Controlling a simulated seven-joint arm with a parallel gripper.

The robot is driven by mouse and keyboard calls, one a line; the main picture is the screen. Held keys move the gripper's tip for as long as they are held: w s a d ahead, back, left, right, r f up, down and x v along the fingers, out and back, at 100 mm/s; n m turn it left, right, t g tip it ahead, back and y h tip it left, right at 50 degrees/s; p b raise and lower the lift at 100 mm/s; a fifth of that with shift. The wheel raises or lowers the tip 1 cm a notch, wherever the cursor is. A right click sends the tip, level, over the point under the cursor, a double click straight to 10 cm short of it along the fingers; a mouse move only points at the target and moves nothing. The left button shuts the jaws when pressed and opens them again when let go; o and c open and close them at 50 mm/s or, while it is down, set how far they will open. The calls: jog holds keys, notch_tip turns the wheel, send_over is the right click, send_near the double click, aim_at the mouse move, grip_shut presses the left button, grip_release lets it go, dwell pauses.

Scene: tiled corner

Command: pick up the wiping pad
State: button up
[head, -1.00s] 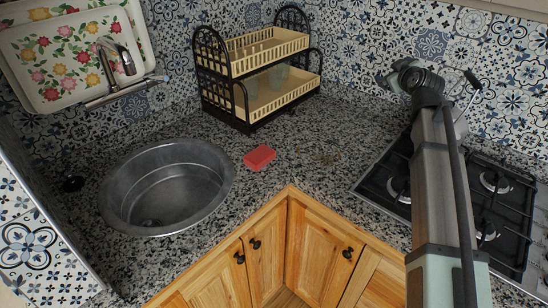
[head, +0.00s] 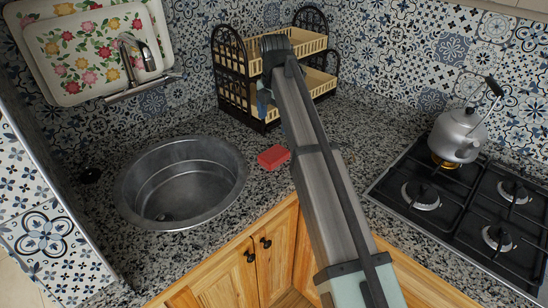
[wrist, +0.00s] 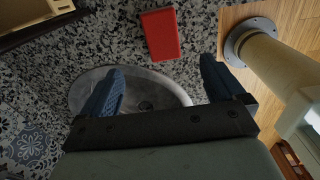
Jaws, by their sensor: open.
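The wiping pad, a red block (head: 273,157), lies flat on the speckled counter just right of the round metal sink (head: 180,224). In the wrist view the pad (wrist: 161,34) shows whole at the top middle, past the fingertips. My gripper (wrist: 162,72) is open and empty, its two blue fingers apart on either side of the pad's line. The gripper is above the counter and does not touch the pad. In the head view my arm hides most of the gripper, near the dish rack (head: 229,100).
The two-tier dish rack stands behind the pad. A faucet (head: 130,58) and a flowered tray (head: 85,55) are at the upper left. A kettle (head: 458,133) sits on the gas stove (head: 470,205) at right. The counter around the pad is clear.

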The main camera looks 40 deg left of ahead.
send_over(274, 153)
jog(key=f, duration=0.8)
jog(key=shift+s+f, duration=0.2)
jog(key=shift+s, duration=0.1)
jog(key=shift+w+f, duration=0.15)
jog(key=shift+f, duration=1.2)
jog(key=shift+w+f, duration=0.1)
jog(key=shift+f, duration=1.2)
jog(key=c, duration=1.1)
jog(key=shift+r, duration=0.1)
